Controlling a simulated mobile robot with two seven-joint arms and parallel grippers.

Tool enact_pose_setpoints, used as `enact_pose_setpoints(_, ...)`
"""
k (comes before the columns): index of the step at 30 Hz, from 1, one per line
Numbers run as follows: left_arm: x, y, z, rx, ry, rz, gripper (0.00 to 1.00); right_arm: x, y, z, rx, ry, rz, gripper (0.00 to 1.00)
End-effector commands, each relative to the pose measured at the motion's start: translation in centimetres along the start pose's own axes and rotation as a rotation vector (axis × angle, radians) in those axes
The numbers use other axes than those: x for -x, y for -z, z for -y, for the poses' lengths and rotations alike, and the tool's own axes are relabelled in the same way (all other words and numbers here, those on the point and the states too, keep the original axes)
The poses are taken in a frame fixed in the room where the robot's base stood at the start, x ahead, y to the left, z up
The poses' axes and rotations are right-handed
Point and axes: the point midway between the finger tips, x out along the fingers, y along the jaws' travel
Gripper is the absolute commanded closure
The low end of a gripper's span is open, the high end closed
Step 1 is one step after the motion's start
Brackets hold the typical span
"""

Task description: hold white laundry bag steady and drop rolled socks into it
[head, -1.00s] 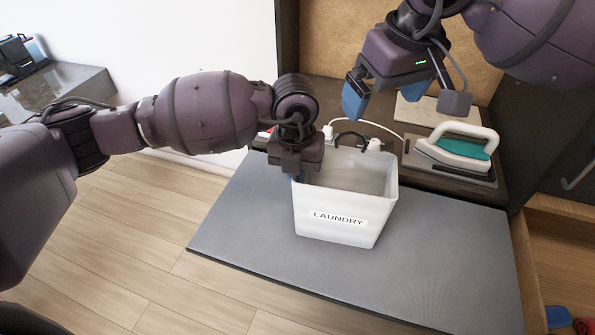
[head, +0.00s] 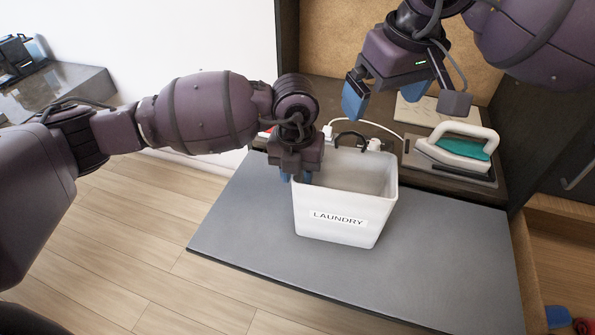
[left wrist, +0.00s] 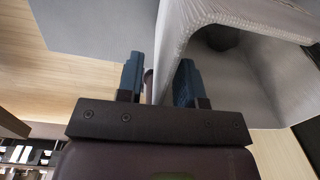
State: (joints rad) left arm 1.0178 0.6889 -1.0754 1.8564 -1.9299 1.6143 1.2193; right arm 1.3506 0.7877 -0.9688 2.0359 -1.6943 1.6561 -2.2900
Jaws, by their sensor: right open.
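The white laundry bag (head: 345,236), labelled LAUNDRY, stands upright and open on the grey mat. It also shows in the left wrist view (left wrist: 262,75). My left gripper (head: 297,179) is at the bag's left rim. In the left wrist view its blue fingers (left wrist: 158,80) stand apart, one on each side of the bag's wall, with gaps showing. My right gripper (head: 405,103) is open and empty above and behind the bag. A dark rounded shape (left wrist: 222,38) shows inside the bag in the left wrist view; I cannot tell whether it is rolled socks.
An iron (head: 460,150) rests on its stand behind the bag to the right. A white cable (head: 365,124) runs behind the bag. A wooden drawer (head: 560,250) at the right holds small blue and red items. The grey mat (head: 440,255) is clear to the bag's right.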

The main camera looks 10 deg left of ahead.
Motion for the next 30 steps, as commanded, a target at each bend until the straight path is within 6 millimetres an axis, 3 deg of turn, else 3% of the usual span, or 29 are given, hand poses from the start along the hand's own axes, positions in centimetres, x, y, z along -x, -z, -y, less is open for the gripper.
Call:
enact_pose_setpoints(8,1.5,-0.1,0.0,0.0,0.001,0.003,0.66,0.0,0.0,0.0,0.0,0.0,0.0,0.0)
enact_pose_setpoints(21,9.5,0.0,0.0,0.0,0.0,0.003,0.66,0.0,0.0,0.0,0.0,0.0,0.0,0.0)
enact_pose_setpoints(30,11.9,0.0,0.0,0.0,0.0,0.001,0.66,0.0,0.0,0.0,0.0,0.0,0.0,0.0)
